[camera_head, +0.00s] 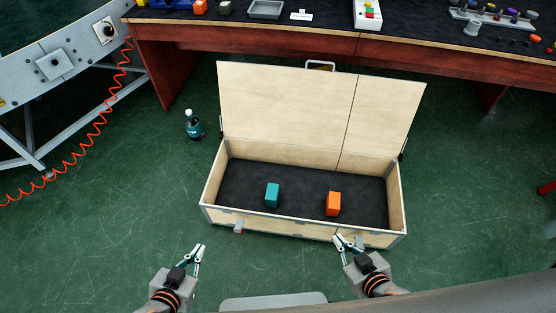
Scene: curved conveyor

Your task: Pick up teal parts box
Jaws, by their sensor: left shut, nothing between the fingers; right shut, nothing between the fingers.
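The teal parts box (272,195) stands on the dark floor of an open wooden case (270,226), left of the middle. My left gripper (198,250) is shut and empty, outside the case, in front of its left front corner and apart from the teal box. My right gripper (345,241) is shut and empty by the case's front wall, right of the middle. It overlaps the front wall in the picture; I cannot tell if they touch.
An orange box (333,203) stands in the case, right of the teal one. The raised lid (310,108) is behind. A dark bottle (193,124) stands on the floor to the left. A workbench (340,43) with parts is behind; a conveyor (50,62) with an orange coiled cable (98,120) is at left.

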